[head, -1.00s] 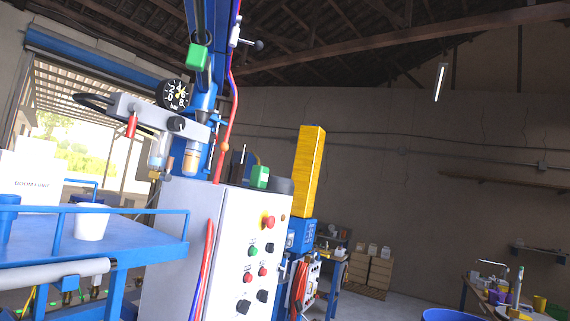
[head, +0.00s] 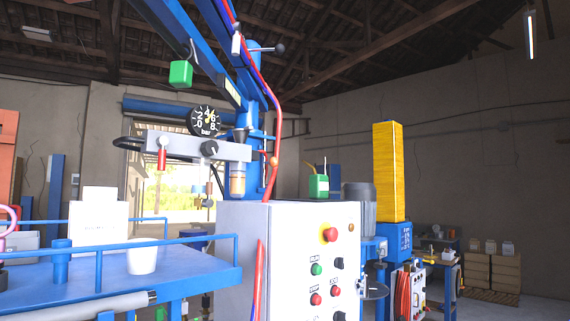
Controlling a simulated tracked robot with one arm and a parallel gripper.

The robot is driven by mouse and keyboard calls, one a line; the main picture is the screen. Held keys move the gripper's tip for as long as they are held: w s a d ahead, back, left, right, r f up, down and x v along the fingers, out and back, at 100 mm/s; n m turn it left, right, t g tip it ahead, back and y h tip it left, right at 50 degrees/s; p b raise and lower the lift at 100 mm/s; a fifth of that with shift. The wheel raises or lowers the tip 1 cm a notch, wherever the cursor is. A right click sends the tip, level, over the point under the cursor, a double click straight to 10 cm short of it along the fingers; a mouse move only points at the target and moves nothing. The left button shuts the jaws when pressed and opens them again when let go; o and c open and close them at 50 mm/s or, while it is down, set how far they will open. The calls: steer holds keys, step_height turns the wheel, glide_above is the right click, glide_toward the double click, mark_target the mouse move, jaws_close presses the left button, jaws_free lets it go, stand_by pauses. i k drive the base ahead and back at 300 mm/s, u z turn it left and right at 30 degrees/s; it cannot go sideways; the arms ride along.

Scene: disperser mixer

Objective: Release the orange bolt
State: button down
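A small orange round piece (head: 274,161) shows beside the red hose, near the blue column (head: 254,150) of the mixer. It is too small to tell whether it is the orange bolt. No other clear orange bolt shows. My gripper is not in view, so whether it holds anything cannot be seen.
A white control cabinet (head: 285,255) with red and green buttons stands at centre. A pressure gauge (head: 208,120) sits above a grey bracket (head: 200,146). A railed blue platform (head: 200,280) holding a white cup (head: 142,257) is at left. A yellow column (head: 388,170) stands at right.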

mark_target(273, 162)
steer(key=z, duration=0.45)
steer(key=i, duration=2.1)
steer(key=u, duration=0.35)
